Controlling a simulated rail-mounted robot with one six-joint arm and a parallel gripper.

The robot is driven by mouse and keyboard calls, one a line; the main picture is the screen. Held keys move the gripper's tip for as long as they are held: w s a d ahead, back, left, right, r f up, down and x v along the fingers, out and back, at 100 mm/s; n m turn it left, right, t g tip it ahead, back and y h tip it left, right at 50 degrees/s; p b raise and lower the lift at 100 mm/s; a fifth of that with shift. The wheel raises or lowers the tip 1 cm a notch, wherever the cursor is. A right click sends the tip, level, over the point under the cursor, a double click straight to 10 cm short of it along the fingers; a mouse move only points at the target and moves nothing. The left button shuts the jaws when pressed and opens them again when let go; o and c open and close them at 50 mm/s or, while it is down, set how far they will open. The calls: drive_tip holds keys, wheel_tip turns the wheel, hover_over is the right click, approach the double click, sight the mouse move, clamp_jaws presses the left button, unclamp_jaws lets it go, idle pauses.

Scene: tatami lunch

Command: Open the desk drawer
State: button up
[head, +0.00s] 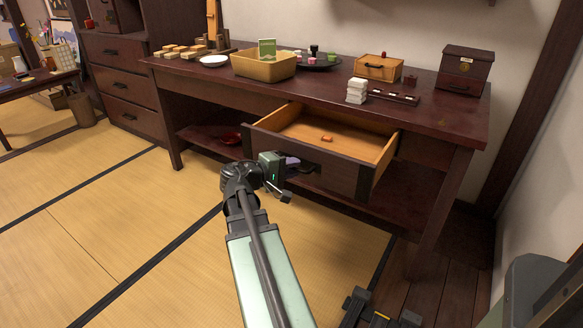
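The desk (440,122) is dark reddish wood and stands against the wall. Its drawer (340,171) is pulled well out towards me, showing a light wood interior. A small orange-red object lies on the drawer floor (300,130). My gripper (284,180) is at the outer face of the drawer front, left of its middle, with my arm reaching up from below. The handle cannot be made out; my gripper hides part of the front. The fingers are too small and covered to show whether they are open or shut, or whether they touch the drawer.
The desktop holds a tan tray (250,68), a small wooden box (377,68), a white stack (357,90) and a dark box (465,70). A lower shelf (215,140) runs under the desk. The tatami floor (110,200) at left is clear.

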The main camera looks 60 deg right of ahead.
drive_tip(key=p+v, duration=0.2)
drive_tip(key=v, duration=0.8)
drive_tip(key=shift+a, duration=0.35)
drive_tip(key=shift+w+r, duration=0.1)
drive_tip(key=shift+w, duration=0.05)
